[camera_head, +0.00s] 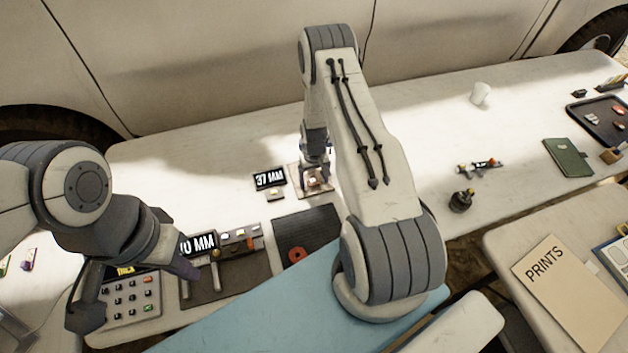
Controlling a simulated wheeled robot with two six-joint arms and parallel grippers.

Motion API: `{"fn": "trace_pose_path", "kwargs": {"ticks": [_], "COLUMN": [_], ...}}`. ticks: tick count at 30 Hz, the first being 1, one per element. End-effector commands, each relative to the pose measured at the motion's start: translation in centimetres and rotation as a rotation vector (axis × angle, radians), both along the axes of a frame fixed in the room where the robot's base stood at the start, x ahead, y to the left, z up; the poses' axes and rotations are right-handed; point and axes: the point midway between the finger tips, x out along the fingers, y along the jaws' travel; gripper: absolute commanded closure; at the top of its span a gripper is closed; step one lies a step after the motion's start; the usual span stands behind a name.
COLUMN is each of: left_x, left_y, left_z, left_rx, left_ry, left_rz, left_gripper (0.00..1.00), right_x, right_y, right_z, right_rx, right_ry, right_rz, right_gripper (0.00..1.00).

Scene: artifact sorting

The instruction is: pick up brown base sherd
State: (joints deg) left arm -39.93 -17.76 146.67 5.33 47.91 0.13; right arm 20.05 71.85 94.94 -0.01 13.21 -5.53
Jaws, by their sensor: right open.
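No piece is clearly the brown base sherd. A small pale and brownish piece (314,183) lies on a small tan board, partly hidden by my right gripper. A reddish-brown ring-shaped piece (297,253) lies on a dark mat (318,222) nearer to me. My right gripper (316,173) is open, pointing down just over the tan board; its fingertips are small, and contact cannot be told.
A "37 MM" display (269,179) stands left of the tan board. A second display (198,245) and a brown tray (225,276) are right of my left gripper. A white cup (480,93), dark pot (461,201) and green book (568,157) stand right. The table's back is clear.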

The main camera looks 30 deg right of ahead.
Motion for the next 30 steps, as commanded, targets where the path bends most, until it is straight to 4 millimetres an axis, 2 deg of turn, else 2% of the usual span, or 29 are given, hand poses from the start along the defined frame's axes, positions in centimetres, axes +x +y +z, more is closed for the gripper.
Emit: {"fn": "trace_pose_path", "kwargs": {"ticks": [8, 9, 14, 15, 16, 25, 30], "left_x": [0.0, 0.0, 0.0, 0.0, 0.0, 0.0, 0.0], "left_y": [0.0, 0.0, 0.0, 0.0, 0.0, 0.0, 0.0], "left_z": [0.1, 0.1, 0.1, 0.1, 0.1, 0.0, -0.5], "left_rx": [0.0, 0.0, 0.0, 0.0, 0.0, 0.0, 0.0], "left_ry": [0.0, 0.0, 0.0, 0.0, 0.0, 0.0, 0.0], "left_rz": [0.0, 0.0, 0.0, 0.0, 0.0, 0.0, 0.0], "left_gripper": [1.0, 1.0, 1.0, 1.0, 1.0, 1.0, 1.0], "right_x": [0.0, 0.0, 0.0, 0.0, 0.0, 0.0, 0.1], "right_y": [0.0, 0.0, 0.0, 0.0, 0.0, 0.0, -0.1], "right_z": [-0.5, -0.5, -0.5, -0.5, -0.4, -0.3, 0.7], "right_rx": [-0.001, -0.001, 0.0, 0.0, 0.0, 0.0, -0.001], "right_ry": [-0.002, -0.002, -0.001, -0.001, -0.001, -0.001, -0.003], "right_rz": [0.0, 0.0, 0.0, 0.0, 0.0, 0.0, 0.0], "right_gripper": [0.12, 0.16, 0.77, 0.92, 1.0, 1.0, 1.0]}}
